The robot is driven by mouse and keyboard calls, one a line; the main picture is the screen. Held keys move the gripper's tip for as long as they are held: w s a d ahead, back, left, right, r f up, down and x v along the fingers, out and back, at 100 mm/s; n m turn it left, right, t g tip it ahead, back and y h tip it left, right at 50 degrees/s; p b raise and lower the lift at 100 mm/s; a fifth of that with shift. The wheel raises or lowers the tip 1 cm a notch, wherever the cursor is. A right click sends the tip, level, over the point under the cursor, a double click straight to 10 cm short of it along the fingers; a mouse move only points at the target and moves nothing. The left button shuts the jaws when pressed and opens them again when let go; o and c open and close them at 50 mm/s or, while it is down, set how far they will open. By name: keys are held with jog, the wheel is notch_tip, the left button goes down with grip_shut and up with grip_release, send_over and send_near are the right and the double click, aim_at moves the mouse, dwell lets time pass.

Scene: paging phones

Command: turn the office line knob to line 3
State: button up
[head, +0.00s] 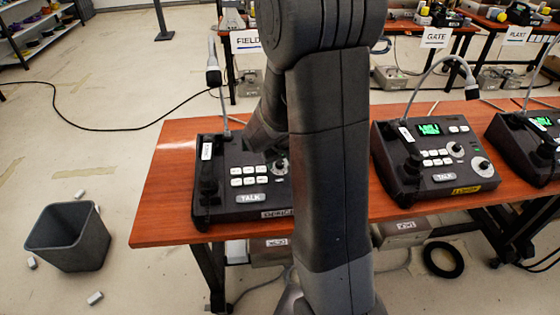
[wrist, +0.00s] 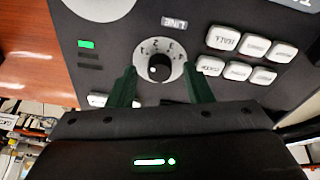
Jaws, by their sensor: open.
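A black desk phone (head: 235,170) with white keys and a TALK key stands on the wooden table, partly hidden by my arm. Its front nameplate (head: 277,213) is partly covered and hard to read. In the wrist view, the small black line knob (wrist: 159,67) sits on a pale round dial, below a LINE label (wrist: 174,22). A white mark shows on the knob's lower left; small dial figures lie above it, too small to read surely. My gripper (wrist: 161,70) is open, its dark green fingers on either side of the knob, with gaps showing. Contact cannot be told.
White keys (wrist: 223,39) lie right of the knob, and a large pale disc is at the top left. Another phone (head: 428,157) with a lit green screen stands to the right on the table (head: 160,200). A grey bin (head: 70,240) stands on the floor at left.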

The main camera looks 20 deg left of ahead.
jog(key=shift+w+f, duration=0.15)
jog(key=shift+f, duration=0.1)
jog(key=shift+c, duration=0.3)
jog(key=c, duration=0.9)
jog(key=shift+c, duration=0.2)
jog(key=shift+f+b, duration=0.1)
jog(key=shift+b, duration=0.25)
